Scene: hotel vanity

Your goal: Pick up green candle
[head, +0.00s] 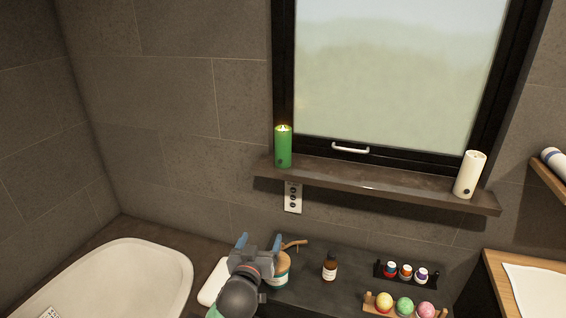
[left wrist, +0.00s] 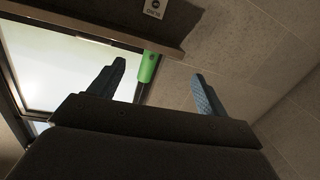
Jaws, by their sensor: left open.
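The green candle (head: 283,147) stands upright and lit at the left end of the window ledge (head: 330,176) in the head view. It also shows in the left wrist view (left wrist: 149,67), between my two fingers in the picture and beyond them. My left gripper (head: 259,242) is open and empty. In the head view it is below the ledge and a little left of the candle, over the dark counter. No finger touches the candle. My right gripper is in neither view.
A white candle (head: 469,174) stands at the ledge's right end. The counter holds a jar (head: 281,272), a brown bottle (head: 330,267), small bottles in a rack (head: 406,273) and coloured balls (head: 404,306). A white tub (head: 130,262) is at left.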

